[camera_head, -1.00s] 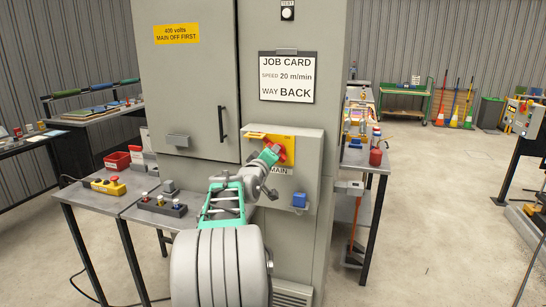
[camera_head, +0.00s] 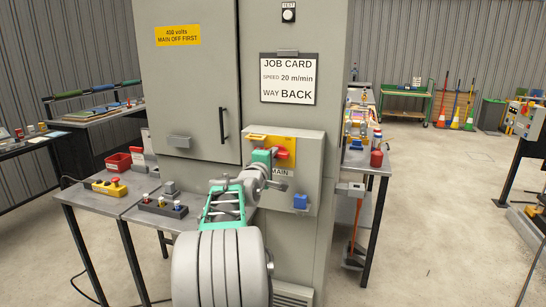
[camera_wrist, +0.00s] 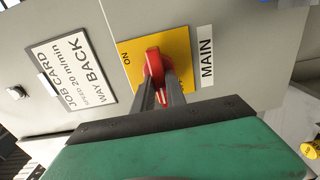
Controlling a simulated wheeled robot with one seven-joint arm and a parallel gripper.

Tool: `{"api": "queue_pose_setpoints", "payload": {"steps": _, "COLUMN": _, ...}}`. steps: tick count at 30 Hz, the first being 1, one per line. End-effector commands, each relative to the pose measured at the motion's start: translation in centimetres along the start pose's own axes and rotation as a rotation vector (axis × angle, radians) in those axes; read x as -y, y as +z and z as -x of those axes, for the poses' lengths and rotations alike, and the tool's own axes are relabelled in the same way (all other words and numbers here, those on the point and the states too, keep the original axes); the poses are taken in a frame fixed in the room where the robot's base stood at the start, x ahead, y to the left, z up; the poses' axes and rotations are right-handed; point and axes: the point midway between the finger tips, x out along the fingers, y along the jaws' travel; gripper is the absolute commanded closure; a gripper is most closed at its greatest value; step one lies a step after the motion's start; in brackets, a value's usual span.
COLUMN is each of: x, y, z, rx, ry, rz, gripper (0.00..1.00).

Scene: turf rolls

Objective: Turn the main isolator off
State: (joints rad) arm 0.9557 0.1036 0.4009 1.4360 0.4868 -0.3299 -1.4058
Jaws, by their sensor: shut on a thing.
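The main isolator is a red rotary handle (camera_head: 283,153) on a yellow plate (camera_head: 288,141), on the grey cabinet's front above the MAIN label. In the wrist view, the red handle (camera_wrist: 154,66) lies between my two dark fingers, which are shut on it. The word ON shows at the plate's upper side, and the handle lies crosswise to that direction, about level. No OFF mark can be read. My gripper (camera_wrist: 162,95) also shows in the head view (camera_head: 271,155), where its green body hides part of the handle and plate.
A job card (camera_head: 288,78) hangs above the isolator. A blue block (camera_head: 300,201) is on the cabinet below right. Benches with a yellow pendant box (camera_head: 107,187) and a small button box (camera_head: 160,205) stand left. A side table (camera_head: 366,160) stands right; open floor lies beyond.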

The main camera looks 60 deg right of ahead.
Motion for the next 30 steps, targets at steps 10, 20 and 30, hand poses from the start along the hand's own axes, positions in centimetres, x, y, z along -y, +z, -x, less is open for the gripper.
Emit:
{"api": "queue_pose_setpoints", "payload": {"steps": 10, "x": 0.15, "y": 0.02, "z": 0.00, "rx": 0.001, "ry": -0.002, "rz": 0.013, "gripper": 1.00}}
{"api": "queue_pose_setpoints", "payload": {"steps": 20, "x": 0.10, "y": 0.01, "z": 0.00, "rx": 0.000, "ry": -0.001, "rz": 0.012, "gripper": 0.66}}
{"api": "queue_pose_setpoints", "payload": {"steps": 30, "x": 0.06, "y": -0.03, "z": 0.39, "rx": -0.001, "ry": 0.000, "rz": 0.010, "gripper": 0.62}}
